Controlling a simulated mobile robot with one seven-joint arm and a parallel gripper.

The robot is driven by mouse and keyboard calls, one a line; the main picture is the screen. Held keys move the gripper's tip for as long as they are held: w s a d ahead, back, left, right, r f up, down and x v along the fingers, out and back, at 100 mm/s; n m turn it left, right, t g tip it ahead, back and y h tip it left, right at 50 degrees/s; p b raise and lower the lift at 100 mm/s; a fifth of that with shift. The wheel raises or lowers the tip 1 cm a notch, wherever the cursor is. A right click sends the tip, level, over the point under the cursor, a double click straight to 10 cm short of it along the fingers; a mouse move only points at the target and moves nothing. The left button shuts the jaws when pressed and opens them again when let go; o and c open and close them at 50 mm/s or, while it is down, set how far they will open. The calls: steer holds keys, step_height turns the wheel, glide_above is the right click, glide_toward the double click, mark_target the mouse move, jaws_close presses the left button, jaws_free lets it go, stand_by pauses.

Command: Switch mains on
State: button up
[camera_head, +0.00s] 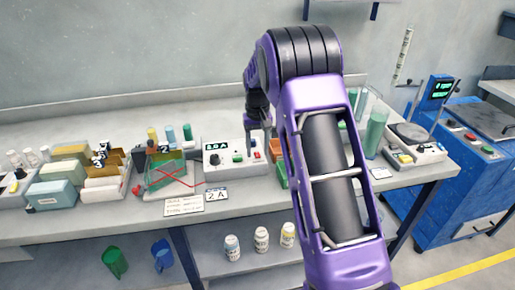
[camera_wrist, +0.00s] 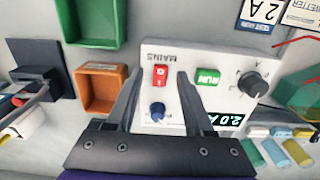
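The power supply (camera_head: 222,168) is a white box in the middle of the bench, with a lit display, a dark knob and a green RUN button. The wrist view shows its panel (camera_wrist: 205,62) upside down, with a red rocker switch (camera_wrist: 160,76) beside the word MAINS, a green RUN button (camera_wrist: 208,76), a grey knob (camera_wrist: 252,85), a blue knob (camera_wrist: 157,111) and a display (camera_wrist: 226,121) reading 2.0 A. My gripper (camera_wrist: 160,74) is open and empty, its fingers either side of the mains switch in that view. I cannot tell whether they touch the panel.
Left of the supply stand a glass tank (camera_head: 165,178) with red leads and card boxes (camera_head: 100,180). An orange bin (camera_wrist: 101,88) and a green bin (camera_wrist: 92,20) lie close beside it. Bottles (camera_head: 261,238) sit below.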

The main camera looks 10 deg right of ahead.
mark_target(257, 154)
step_height(257, 154, up, 18)
steer(key=shift+f, duration=0.25)
stand_by(0.4)
steer(key=shift+w, duration=0.1)
